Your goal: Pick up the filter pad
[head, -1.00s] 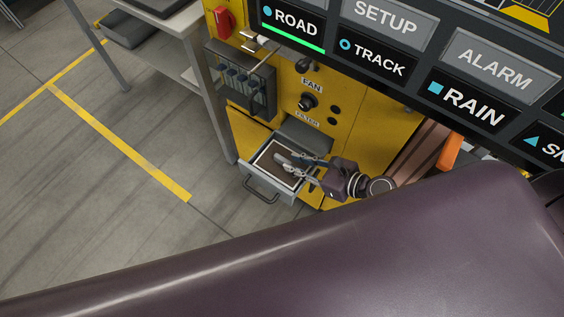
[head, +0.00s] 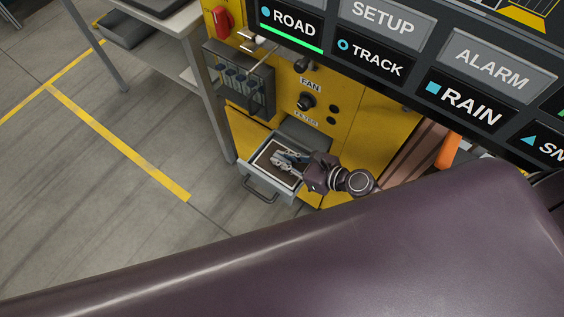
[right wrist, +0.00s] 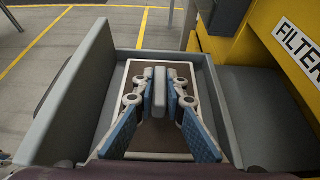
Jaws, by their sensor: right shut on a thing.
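The filter pad (head: 265,162) is a brown panel with a pale frame. It lies in the open grey drawer (head: 262,184) at the bottom of the yellow machine, under the FILTER label. In the right wrist view the pad (right wrist: 160,139) fills much of the drawer floor. A grey upright grip (right wrist: 160,92) stands at its middle. My right gripper (head: 283,159) reaches into the drawer from the right. In the right wrist view its fingers (right wrist: 160,98) are closed on both sides of the grip. The pad looks flat in the drawer. My left gripper is not in view.
The drawer's front wall (right wrist: 72,98) and side walls surround the pad. The yellow machine (head: 345,130) rises behind, with a FAN knob (head: 307,101). A grey bench (head: 205,85) stands to the left. Open floor with yellow lines lies in front of the drawer.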

